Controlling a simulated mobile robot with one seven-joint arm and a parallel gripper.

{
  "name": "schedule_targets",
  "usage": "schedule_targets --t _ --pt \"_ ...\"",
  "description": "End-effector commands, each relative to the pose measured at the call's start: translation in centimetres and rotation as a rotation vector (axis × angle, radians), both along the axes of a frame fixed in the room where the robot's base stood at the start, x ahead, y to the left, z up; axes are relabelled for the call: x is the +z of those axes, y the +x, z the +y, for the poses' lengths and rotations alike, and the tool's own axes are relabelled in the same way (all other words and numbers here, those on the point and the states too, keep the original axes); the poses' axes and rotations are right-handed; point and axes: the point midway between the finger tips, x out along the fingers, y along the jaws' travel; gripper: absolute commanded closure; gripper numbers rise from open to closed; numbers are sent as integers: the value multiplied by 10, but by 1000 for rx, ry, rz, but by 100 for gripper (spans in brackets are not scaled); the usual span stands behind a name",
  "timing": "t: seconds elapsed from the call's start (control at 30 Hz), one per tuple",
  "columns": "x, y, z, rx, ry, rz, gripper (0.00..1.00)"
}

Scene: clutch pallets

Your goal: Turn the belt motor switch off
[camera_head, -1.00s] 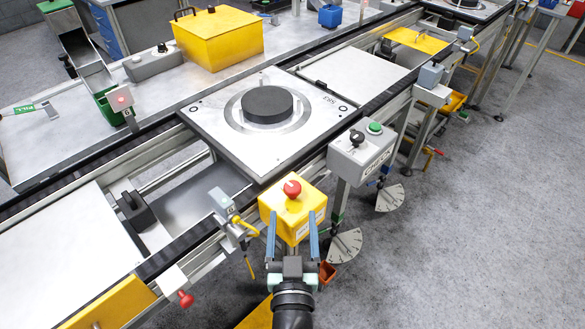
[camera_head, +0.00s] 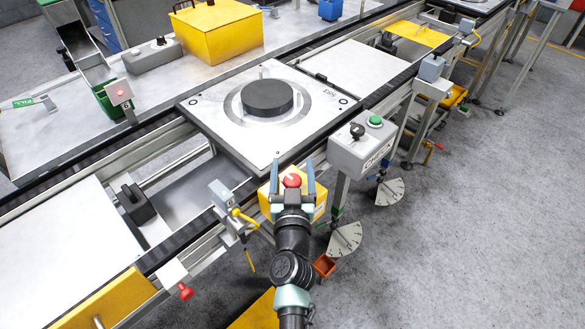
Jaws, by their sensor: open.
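My gripper (camera_head: 293,170) is open and empty, pointing away from the camera over the yellow box (camera_head: 320,205). Its two fingers stand left and right of the red mushroom button (camera_head: 292,180) in this view; I cannot tell whether they touch it. My gripper hides much of the box front. To the right, a grey box (camera_head: 350,155) marked CHECK carries a black knob (camera_head: 357,131) and a green button (camera_head: 375,121). A grey box (camera_head: 153,63) with a small black knob stands at the back left. No readable label marks any of these as the belt motor switch.
A white pallet (camera_head: 215,110) with a black disc (camera_head: 267,98) lies on the conveyor behind my gripper. A sensor post (camera_head: 222,195) with a yellow cable stands to the left.

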Motion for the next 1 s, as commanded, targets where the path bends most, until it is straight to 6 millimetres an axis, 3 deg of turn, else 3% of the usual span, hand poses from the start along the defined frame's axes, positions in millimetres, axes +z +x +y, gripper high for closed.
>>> schedule_targets --t 0.13,0.57,1.0 --pt "0 0 0 0 0 0 23" --pt "0 0 0 0 0 0 100" --pt "-4 -1 1 38 -1 -3 100"
